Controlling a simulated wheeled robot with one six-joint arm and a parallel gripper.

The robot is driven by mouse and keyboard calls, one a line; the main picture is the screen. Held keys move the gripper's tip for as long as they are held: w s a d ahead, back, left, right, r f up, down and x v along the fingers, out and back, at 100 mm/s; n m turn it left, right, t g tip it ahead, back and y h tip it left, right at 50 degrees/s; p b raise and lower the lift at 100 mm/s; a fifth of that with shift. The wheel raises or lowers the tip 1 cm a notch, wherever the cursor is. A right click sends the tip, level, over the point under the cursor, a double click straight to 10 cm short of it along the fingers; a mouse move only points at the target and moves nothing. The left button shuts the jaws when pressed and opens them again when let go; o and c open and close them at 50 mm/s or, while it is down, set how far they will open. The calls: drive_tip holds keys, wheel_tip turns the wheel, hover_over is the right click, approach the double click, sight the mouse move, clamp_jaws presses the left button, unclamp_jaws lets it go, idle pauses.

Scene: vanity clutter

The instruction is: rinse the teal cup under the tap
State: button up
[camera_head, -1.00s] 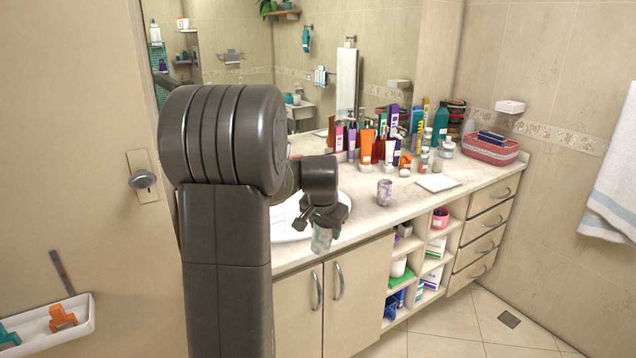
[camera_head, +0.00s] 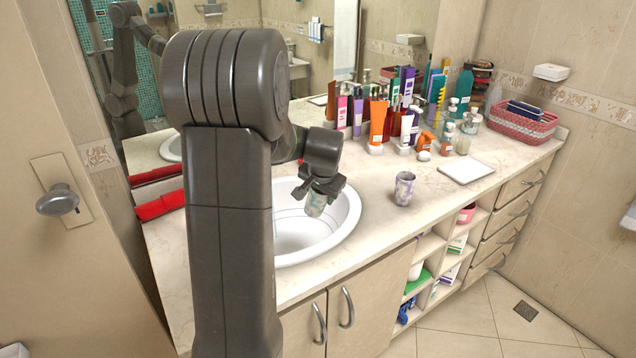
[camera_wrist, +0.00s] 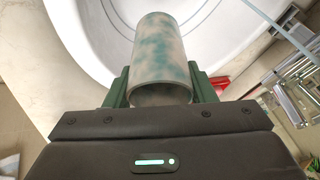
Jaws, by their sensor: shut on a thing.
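My gripper (camera_head: 321,190) is shut on the teal cup (camera_head: 315,204), a small cylinder mottled teal and grey-white. The cup is held over the right part of the white sink basin (camera_head: 296,245). In the wrist view the cup (camera_wrist: 160,50) sits between the two green fingers, and the white basin (camera_wrist: 225,35) lies behind it.
A marbled purple-grey cup (camera_head: 404,188) stands on the counter right of the sink. A white tray (camera_head: 466,170) lies farther right. Crowded bottles and tubes (camera_head: 379,122) stand behind, near the mirror. A pink basket (camera_head: 521,122) is at the far right. Red items (camera_head: 160,205) lie left.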

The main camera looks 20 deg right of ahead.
drive_tip(key=shift+w+f, duration=0.4)
drive_tip(key=shift+f, duration=0.1)
drive_tip(key=shift+w+a+f+b, duration=0.25)
drive_tip(key=shift+f+b, duration=0.15)
drive_tip(key=shift+f, duration=0.1)
drive_tip(key=w+a+f+b, duration=0.6)
drive_tip(key=w+f, duration=0.4)
drive_tip(key=shift+a+f, duration=0.15)
drive_tip(key=shift+f, duration=0.1)
drive_tip(key=shift+w, duration=0.15)
drive_tip(key=shift+w+d, duration=0.25)
drive_tip(key=shift+d, duration=0.3)
drive_tip(key=shift+s+a, duration=0.1)
drive_tip(key=shift+a, duration=0.1)
